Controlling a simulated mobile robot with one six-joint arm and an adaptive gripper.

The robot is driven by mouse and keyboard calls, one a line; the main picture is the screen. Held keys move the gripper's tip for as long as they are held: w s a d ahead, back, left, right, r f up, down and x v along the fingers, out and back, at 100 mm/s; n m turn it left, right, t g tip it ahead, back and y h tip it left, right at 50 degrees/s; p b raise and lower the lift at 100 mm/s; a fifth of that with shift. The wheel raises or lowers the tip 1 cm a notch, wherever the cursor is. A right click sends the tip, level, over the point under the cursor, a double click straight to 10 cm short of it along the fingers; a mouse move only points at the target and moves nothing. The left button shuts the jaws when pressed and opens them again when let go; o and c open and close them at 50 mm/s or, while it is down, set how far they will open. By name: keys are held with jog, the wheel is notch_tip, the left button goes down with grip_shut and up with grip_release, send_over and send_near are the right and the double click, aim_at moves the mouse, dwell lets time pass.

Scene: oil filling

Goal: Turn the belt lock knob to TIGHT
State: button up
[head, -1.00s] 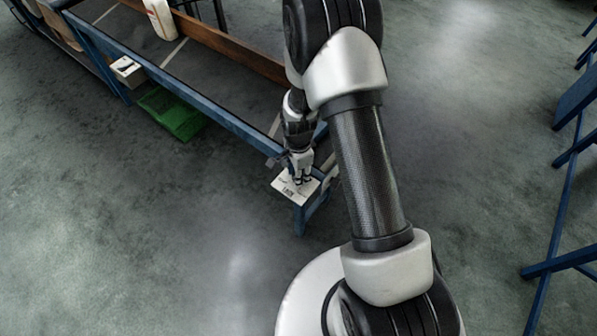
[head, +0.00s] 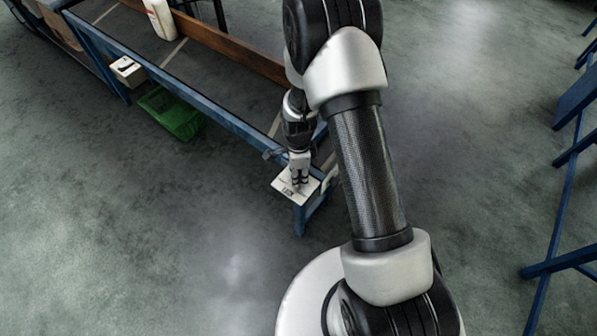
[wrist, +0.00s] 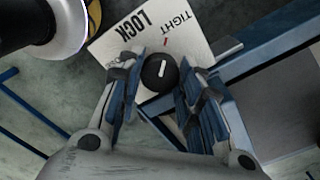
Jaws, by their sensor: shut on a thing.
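The belt lock knob (wrist: 159,72) is round and black with a white line on its top. It sits on a white plate (wrist: 112,42) printed LOCK and TIGHT. A short red mark (wrist: 166,43) lies by the word TIGHT, and the white line points roughly toward it. My gripper (wrist: 158,86) has its blue-padded fingers on both sides of the knob and is shut on it. In the head view my gripper (head: 299,181) points down onto the plate (head: 284,190), and it hides the knob there.
The plate is at the near corner of a blue frame (head: 225,115). A green crate (head: 172,113) lies below the frame, a white box (head: 127,71) is at its side and a white jug (head: 160,18) is farther back. Open floor lies in front.

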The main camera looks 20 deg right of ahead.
jog(key=o, duration=1.1)
notch_tip(320, 180, up, 12)
dwell(0.5)
jog(key=s+r+n+t, duration=0.1)
jog(key=s+r+n, duration=0.25)
jog(key=r, duration=0.55)
jog(key=s+r+n+t, duration=0.1)
jog(key=s+r+n, duration=0.2)
jog(key=r+n, duration=0.35)
jog(key=s+r+n+t, duration=0.1)
jog(key=s+r+n, duration=0.2)
jog(key=s, duration=0.2)
jog(key=s+r+n, duration=0.3)
jog(key=s, duration=0.2)
jog(key=s+r+n+t, duration=0.1)
jog(key=s+r+n, duration=0.3)
jog(key=s, duration=0.1)
jog(key=shift+s+t, duration=0.1)
jog(key=shift+t, duration=0.2)
